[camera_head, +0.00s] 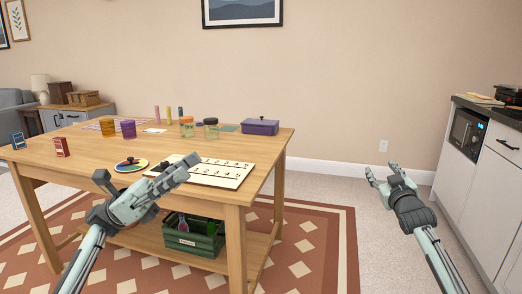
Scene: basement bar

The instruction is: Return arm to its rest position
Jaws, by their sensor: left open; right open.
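My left gripper (181,169) is over the near part of the wooden table (262,145), in front of a white board with dark marks (228,177). It is open and nothing shows in its fingers. It hides part of the board, and I cannot tell its exact height above the tabletop. My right gripper (384,173) is open and empty. It is to the right of the table, over the floor, apart from the table and the counter. Both arms reach in from the bottom of the head view.
The table holds a round plate (131,165), a purple box (260,126), jars (187,127), colored cups (128,129) and small boxes (61,147). A green crate (195,240) stands on its lower shelf. A counter (470,155) is at the right. Carpet between is clear.

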